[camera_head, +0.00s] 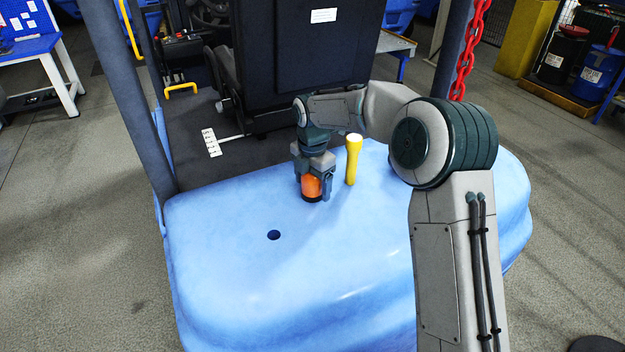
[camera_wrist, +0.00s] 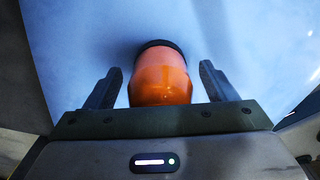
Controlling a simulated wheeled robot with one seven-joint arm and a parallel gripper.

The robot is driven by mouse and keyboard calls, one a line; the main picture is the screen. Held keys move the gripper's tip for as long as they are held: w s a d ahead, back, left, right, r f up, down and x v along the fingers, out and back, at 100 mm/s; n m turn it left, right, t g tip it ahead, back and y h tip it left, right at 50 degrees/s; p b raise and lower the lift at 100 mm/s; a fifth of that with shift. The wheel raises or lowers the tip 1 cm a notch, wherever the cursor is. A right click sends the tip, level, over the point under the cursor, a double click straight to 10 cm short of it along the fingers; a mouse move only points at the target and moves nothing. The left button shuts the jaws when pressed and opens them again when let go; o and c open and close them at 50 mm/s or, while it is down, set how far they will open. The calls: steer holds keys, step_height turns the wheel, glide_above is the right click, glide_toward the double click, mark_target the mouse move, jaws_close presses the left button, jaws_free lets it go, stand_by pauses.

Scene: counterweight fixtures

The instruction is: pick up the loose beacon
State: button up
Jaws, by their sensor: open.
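The beacon (camera_head: 312,187) is an orange dome on a black base. It stands upright on the blue counterweight (camera_head: 350,265), near its back edge. In the wrist view the beacon (camera_wrist: 160,78) lies between the two fingers, with a gap on each side. My gripper (camera_head: 314,188) is open around the beacon and points down at it from above. The wrist view also shows my gripper (camera_wrist: 159,85) with both fingers apart. The fingers and palm hide part of the beacon in the head view.
A dark round hole (camera_head: 273,235) is in the counterweight at the front left. A black seat (camera_head: 300,60) rises behind. The counterweight's front is clear.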

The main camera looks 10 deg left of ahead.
steer(key=shift+f, duration=0.15)
steer(key=c, duration=1.1)
steer(key=shift+c, duration=0.2)
